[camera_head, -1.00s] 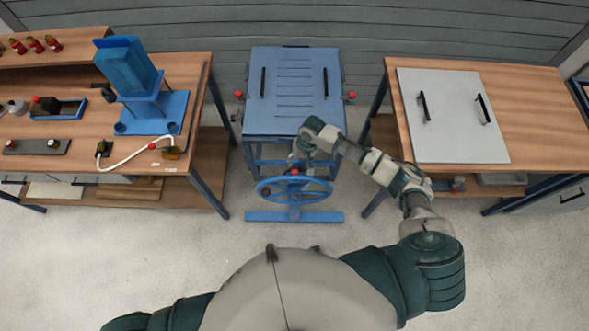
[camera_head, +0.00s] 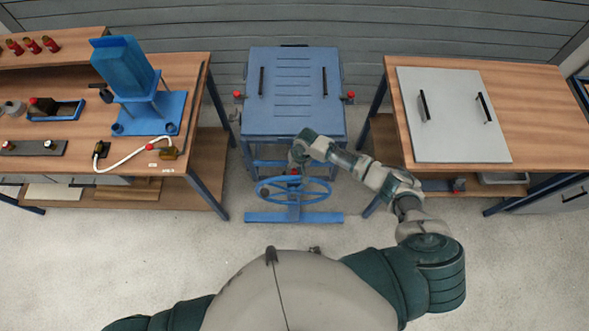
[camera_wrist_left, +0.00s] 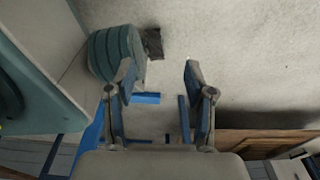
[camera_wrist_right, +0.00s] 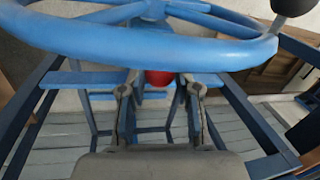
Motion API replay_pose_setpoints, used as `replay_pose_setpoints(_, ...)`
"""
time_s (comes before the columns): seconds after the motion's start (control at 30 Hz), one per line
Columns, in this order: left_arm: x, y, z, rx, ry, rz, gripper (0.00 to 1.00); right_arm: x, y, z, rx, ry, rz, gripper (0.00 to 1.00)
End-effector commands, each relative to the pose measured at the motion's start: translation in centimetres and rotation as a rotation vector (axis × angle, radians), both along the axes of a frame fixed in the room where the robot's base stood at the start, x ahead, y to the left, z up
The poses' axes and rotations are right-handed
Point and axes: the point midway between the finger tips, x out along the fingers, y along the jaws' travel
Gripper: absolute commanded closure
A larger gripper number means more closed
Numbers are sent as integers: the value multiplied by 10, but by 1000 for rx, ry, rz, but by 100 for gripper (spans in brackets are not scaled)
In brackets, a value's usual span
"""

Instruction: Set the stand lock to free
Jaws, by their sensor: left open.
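The blue stand (camera_head: 293,120) stands between two benches, with a blue handwheel (camera_head: 263,189) low on its near side. A red knob (camera_head: 294,172) shows by the wheel; it may belong to the stand lock, but no lock marking is readable. In the right wrist view the red knob (camera_wrist_right: 158,78) lies between and beyond the fingers of my right gripper (camera_wrist_right: 158,92), partly hidden by the blue wheel rim (camera_wrist_right: 150,48). My right gripper is open, with no visible contact on the knob. My left gripper (camera_wrist_left: 160,72) is open and empty over the floor.
The wheel's black handle (camera_wrist_right: 293,5) sits at the upper right of the right wrist view. Red knobs (camera_head: 238,95) (camera_head: 351,95) flank the stand's top. Left is a cluttered wooden bench (camera_head: 190,75); right is another bench (camera_head: 530,110) with a grey panel (camera_head: 455,135).

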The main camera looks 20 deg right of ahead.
Motion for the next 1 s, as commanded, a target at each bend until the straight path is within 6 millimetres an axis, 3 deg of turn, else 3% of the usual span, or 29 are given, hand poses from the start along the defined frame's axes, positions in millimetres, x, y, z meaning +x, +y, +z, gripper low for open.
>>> replay_pose_setpoints(0.23,-1,0,6,-2,-7,-1,46,0,-2,6,-6,0,-1,100)
replay_pose_setpoints(0.3,-18,5,9,4,7,-5,46,1,-2,14,-5,0,-1,100)
replay_pose_setpoints(0.5,-39,10,16,5,12,-8,46,0,-2,24,-5,0,-2,100)
replay_pose_setpoints(0.8,-42,10,14,4,11,-8,46,1,-2,24,-3,-2,-2,100)
replay_pose_setpoints(0.83,-42,10,14,4,11,-8,46,1,-2,24,-3,-3,-2,64)
replay_pose_setpoints(0.9,-41,10,14,5,13,-7,46,1,-2,24,-3,-3,-2,46)
replay_pose_setpoints(1.0,-41,10,14,5,13,-8,46,0,-2,23,-3,-2,-1,43)
